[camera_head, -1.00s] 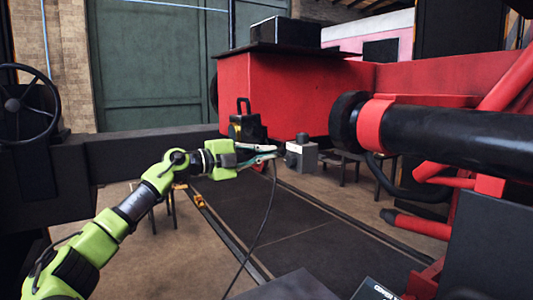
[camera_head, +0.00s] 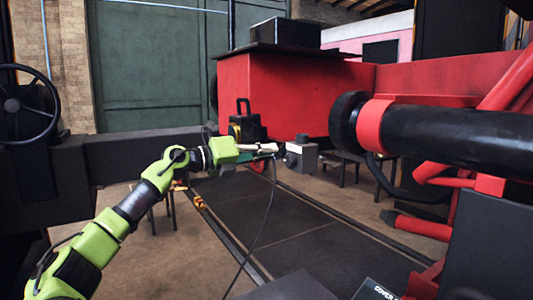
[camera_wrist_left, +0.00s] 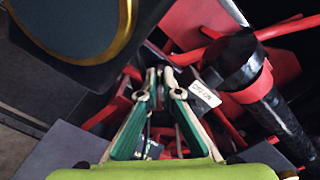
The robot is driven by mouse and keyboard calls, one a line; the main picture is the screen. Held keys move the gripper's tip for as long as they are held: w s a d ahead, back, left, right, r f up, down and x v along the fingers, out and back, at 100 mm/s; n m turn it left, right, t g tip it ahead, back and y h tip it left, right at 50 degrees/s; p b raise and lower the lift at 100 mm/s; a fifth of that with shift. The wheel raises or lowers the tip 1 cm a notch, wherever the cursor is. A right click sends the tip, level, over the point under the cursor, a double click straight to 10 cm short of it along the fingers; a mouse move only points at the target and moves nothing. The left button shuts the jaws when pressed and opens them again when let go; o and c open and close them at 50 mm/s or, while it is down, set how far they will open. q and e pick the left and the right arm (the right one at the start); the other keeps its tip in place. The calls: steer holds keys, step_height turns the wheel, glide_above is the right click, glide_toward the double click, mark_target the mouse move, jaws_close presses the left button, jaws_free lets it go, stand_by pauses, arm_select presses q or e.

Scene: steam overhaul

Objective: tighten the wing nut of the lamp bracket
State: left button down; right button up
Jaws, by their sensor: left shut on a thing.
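A black lamp with a handle (camera_head: 245,124) stands in front of the red tank in the head view. A dark round face with a gold ring (camera_wrist_left: 72,22), apparently the lamp, fills the upper left of the left wrist view. My left gripper (camera_head: 274,150) reaches past the lamp, its tips beside a small grey box (camera_head: 306,158). In the left wrist view its fingertips (camera_wrist_left: 160,74) are close together, shut on a small part, apparently the wing nut, mostly hidden between them. The bracket cannot be made out clearly. My right gripper is not in view.
A thin black cable (camera_head: 266,215) hangs below my left fingertips. A thick black and red pipe (camera_head: 440,135) lies to the right. A dark beam (camera_head: 140,152) runs behind my left arm. A handwheel (camera_head: 30,105) is far left. The floor below is mostly open.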

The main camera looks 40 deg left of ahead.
arm_select(q)
steer(key=m, duration=0.3)
steer(key=m+b, duration=0.1)
steer(key=m, duration=0.1)
steer(key=shift+s+d+r, duration=0.1)
steer(key=shift+r, duration=0.15)
steer(key=shift+d+r+m+b, duration=0.15)
steer(key=shift+m+b, duration=0.2)
steer(key=shift+m, duration=1.45)
steer(key=c, duration=2.3)
jaws_free()
steer(key=shift+o, duration=0.3)
steer(key=shift+f, duration=0.2)
steer(key=v, duration=0.7)
steer(key=shift+s, duration=0.2)
